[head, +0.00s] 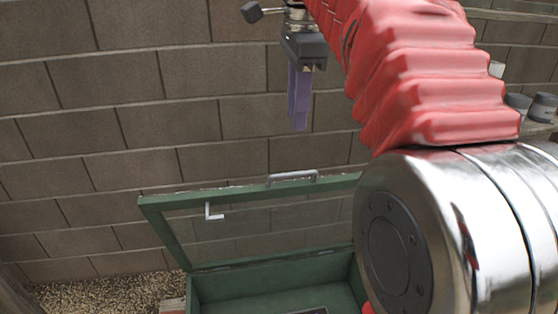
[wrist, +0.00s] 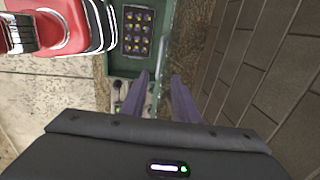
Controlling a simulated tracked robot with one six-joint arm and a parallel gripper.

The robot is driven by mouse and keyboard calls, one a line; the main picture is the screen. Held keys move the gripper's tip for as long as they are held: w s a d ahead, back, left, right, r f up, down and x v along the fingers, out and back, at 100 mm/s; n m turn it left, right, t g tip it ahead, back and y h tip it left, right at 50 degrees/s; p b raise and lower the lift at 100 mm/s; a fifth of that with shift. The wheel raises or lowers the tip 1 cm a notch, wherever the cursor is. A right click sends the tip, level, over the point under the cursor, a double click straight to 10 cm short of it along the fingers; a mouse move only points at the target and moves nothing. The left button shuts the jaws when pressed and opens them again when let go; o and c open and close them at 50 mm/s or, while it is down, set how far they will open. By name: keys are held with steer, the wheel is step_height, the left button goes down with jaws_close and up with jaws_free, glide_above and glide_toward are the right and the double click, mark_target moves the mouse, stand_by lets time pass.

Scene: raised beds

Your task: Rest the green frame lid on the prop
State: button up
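The green frame lid (head: 168,232), a glazed panel, stands raised at a tilt from the green box (head: 275,275). A grey handle (head: 292,177) sits on its top edge. A small pale L-shaped piece (head: 213,214) shows against the glazing; I cannot tell whether it is the prop. My gripper (head: 299,125) hangs above the lid, fingers down, apart from the handle. In the wrist view my gripper (wrist: 160,78) has its two purple fingers apart with nothing between them. The right part of the lid is hidden behind my arm.
A block wall (head: 120,110) rises behind the box. Gravel (head: 100,292) lies at its foot. A tray of small plants (wrist: 137,30) sits inside the box in the wrist view. Dark pots (head: 543,106) stand on a shelf at the right.

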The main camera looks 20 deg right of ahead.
mark_target(293, 173)
steer(key=shift+f, duration=0.15)
steer(key=f, duration=0.4)
steer(key=w+f, duration=0.1)
steer(key=f, duration=0.8)
steer(key=shift+w+d+f, duration=0.2)
steer(key=shift+w, duration=0.2)
steer(key=shift+c, duration=0.3)
jaws_close()
